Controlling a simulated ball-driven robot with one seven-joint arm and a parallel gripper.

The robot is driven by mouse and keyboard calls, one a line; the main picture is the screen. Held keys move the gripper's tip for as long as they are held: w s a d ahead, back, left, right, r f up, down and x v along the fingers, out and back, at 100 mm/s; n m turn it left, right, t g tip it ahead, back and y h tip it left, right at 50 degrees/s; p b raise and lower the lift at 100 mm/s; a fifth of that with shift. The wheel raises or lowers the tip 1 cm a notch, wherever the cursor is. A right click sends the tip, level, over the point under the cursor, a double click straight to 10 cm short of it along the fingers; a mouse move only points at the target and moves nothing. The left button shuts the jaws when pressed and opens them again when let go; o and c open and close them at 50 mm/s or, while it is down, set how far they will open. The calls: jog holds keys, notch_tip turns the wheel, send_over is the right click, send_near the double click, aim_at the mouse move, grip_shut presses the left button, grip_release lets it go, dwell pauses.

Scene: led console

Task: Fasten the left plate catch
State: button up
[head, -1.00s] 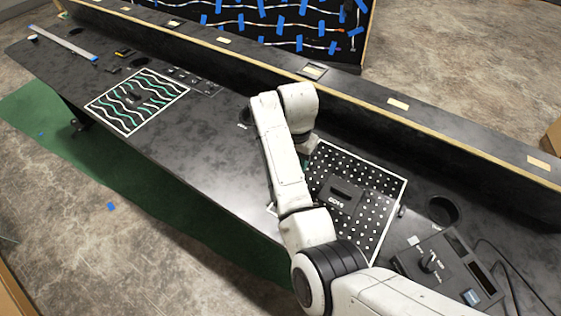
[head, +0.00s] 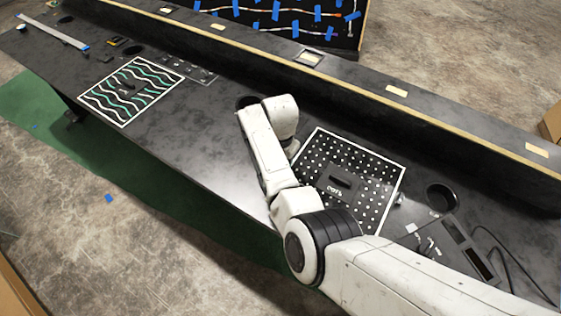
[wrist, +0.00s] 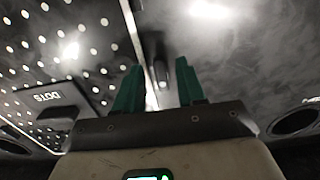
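The dotted plate (head: 375,165), black with white dots and a white border, lies on the console beside my arm. It also shows at the left of the wrist view (wrist: 95,60), with a raised block marked DOTS. A small dark catch with a pale end (wrist: 161,74) sits just outside the plate's white edge in the wrist view. My gripper (wrist: 158,66) has two green fingers spread apart, and the catch appears between them in the picture. Whether they touch it cannot be told. In the head view my arm hides the fingers. Another small catch (head: 400,199) is at the plate's right edge.
A second panel with wavy lines (head: 130,91) lies to the left on the console. A round hole (head: 442,197) and a switch box (head: 450,248) are at the right. A raised ledge (head: 395,105) runs along the back. The console between the panels is mostly bare.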

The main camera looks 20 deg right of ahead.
jog(key=shift+f, duration=0.2)
grip_shut()
dwell(0.3)
